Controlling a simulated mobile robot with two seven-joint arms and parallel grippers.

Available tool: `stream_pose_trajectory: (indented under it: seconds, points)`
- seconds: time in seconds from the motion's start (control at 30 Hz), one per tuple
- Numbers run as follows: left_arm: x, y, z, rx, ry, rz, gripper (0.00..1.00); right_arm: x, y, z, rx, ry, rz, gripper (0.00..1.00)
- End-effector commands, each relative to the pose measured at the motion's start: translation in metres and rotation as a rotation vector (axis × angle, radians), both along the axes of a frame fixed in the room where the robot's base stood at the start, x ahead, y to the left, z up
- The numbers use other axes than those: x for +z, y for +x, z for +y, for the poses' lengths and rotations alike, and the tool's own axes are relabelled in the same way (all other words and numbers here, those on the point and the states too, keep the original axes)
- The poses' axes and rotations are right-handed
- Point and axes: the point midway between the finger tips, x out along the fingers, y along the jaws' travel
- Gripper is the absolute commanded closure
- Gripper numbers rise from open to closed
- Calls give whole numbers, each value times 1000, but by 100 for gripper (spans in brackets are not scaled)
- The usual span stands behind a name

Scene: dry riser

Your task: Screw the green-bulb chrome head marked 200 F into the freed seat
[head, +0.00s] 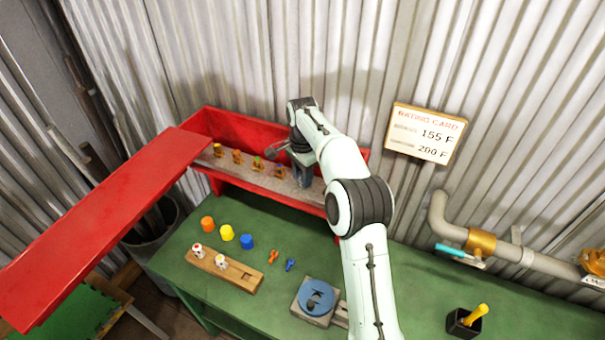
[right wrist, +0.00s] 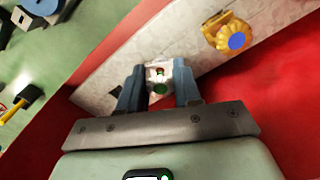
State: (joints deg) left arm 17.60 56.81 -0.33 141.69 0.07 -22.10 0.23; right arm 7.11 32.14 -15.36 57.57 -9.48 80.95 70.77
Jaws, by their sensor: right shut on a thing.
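My right gripper (head: 303,180) reaches down over the pale shelf strip (head: 312,193) inside the open red cabinet (head: 232,126). In the right wrist view (right wrist: 158,84) its two fingers are shut on a small whitish chrome head (right wrist: 157,72) with a green spot and a red spot; its marking is not readable. The gripper hides this head in the head view. The head is close to the strip; I cannot tell whether it sits in a seat. A brass head with a blue bulb (head: 279,171) stands just left of the gripper, also in the wrist view (right wrist: 229,34). My left gripper is out of view.
More brass heads (head: 237,157) line the strip. The green bench holds a wooden block (head: 240,275) with two white-and-red pieces, coloured caps (head: 227,232), a blue disc (head: 316,302) and a black holder (head: 462,325). A rating card (head: 425,134) and a pipe (head: 510,255) are at the wall.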

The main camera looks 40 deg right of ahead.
Motion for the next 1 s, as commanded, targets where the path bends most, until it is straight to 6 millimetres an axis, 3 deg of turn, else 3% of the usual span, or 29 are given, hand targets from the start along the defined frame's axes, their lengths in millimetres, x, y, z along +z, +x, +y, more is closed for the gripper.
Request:
stream_pose_trajectory:
  seconds: [0.27, 0.6, 0.87, 0.9, 0.93, 1.0]
  points:
    - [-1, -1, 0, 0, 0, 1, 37, 2, 2, 0, -37, -4, -10, 100]
    - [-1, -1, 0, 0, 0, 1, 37, 2, 2, -1, -472, -3, -10, 100]
    - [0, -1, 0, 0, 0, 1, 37, 2, 2, -1, -498, -3, -11, 100]
    - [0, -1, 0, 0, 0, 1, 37, 2, 2, -1, -497, -3, -11, 57]
    - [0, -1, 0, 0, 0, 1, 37, 2, 2, -1, -497, -3, -10, 47]
    - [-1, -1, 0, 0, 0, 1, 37, 2, 2, -1, -496, -3, -9, 43]
